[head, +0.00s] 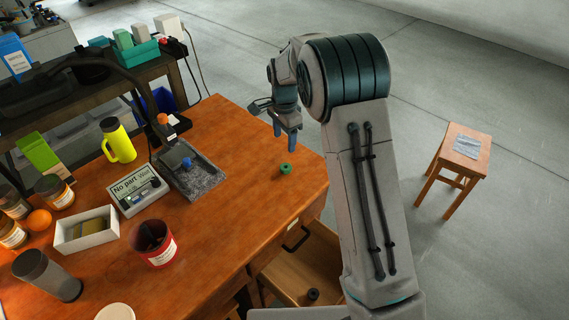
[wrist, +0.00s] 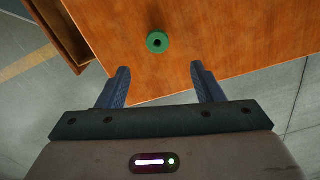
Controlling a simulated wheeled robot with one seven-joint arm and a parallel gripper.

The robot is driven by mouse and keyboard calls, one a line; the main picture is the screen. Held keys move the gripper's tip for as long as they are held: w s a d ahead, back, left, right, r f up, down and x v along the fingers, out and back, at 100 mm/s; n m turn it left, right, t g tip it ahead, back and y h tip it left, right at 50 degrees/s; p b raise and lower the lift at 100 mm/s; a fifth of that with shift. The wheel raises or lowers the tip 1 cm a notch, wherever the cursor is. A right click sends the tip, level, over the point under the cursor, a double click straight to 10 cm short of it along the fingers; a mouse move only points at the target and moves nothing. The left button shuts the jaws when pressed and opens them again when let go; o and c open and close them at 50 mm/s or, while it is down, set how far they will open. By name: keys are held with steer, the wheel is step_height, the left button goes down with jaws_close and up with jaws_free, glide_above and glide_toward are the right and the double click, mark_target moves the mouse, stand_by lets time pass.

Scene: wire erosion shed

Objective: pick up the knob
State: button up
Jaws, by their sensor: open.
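A small green knob (head: 285,169) with a dark centre hole lies on the orange-brown wooden desk (head: 222,240) near its right edge. It also shows in the wrist view as a green ring (wrist: 158,42), ahead of the fingertips and roughly midway between them. My gripper (head: 285,143) is open and empty. Its two blue fingers (wrist: 159,70) are spread apart, above and behind the knob in the head view. They do not touch the knob.
A grey stone-like tray (head: 203,183) with a blue knob-like piece (head: 187,163) stands left of the green knob. A red cup (head: 154,243) stands nearer the front. An open drawer (head: 320,262) sticks out below the desk. The desk around the knob is clear.

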mark_target(286, 169)
steer(key=f, duration=0.3)
steer(key=f+p, duration=0.1)
steer(key=f, duration=0.7)
steer(key=shift+d+f, duration=0.25)
steer(key=shift+d, duration=0.15)
steer(key=c, duration=1.1)
